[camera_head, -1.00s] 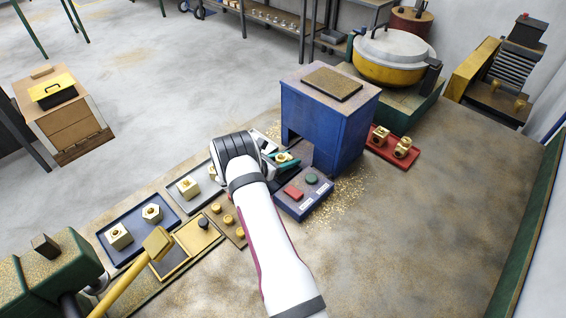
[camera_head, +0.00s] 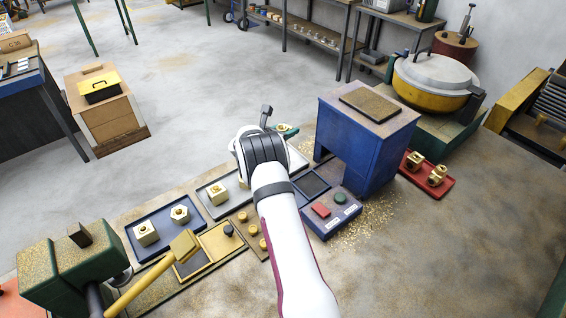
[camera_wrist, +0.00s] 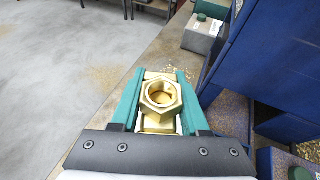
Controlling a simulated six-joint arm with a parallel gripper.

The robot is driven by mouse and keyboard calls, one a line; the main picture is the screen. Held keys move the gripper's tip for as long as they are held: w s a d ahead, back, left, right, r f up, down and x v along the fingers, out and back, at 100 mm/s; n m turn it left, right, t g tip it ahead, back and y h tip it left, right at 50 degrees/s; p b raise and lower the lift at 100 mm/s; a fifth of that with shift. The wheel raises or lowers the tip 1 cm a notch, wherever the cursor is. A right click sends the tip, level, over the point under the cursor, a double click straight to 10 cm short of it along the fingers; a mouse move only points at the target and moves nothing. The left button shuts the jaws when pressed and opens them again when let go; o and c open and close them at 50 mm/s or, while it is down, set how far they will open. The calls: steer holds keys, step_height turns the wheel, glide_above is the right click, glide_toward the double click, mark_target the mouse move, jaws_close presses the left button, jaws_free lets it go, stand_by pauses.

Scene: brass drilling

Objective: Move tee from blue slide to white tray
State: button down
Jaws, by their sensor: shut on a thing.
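The brass tee (camera_wrist: 161,98) is between the teal fingers of my gripper (camera_wrist: 160,86) in the wrist view, its hexagonal open end facing the camera. My gripper (camera_head: 284,131) is shut on it. In the head view it is raised, left of the blue machine, and the tee is small there. The blue slide (camera_head: 325,178), a dark plate in a blue frame, lies empty in front of the machine; part of it shows in the wrist view (camera_wrist: 232,112).
The blue machine (camera_head: 365,140) stands right of my gripper. A control box (camera_head: 330,214) with red and green buttons sits before it. A blue tray (camera_head: 150,250) with two parts lies left; a red tray (camera_head: 445,187) with brass fittings lies right.

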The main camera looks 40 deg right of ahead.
steer(key=shift+t, duration=0.3)
steer(key=f, duration=0.9)
steer(key=shift+w+a+f, duration=0.1)
steer(key=shift+w+f, duration=0.3)
steer(key=shift+f, duration=0.1)
steer(key=shift+c, duration=2)
jaws_free()
steer(key=shift+f, duration=0.1)
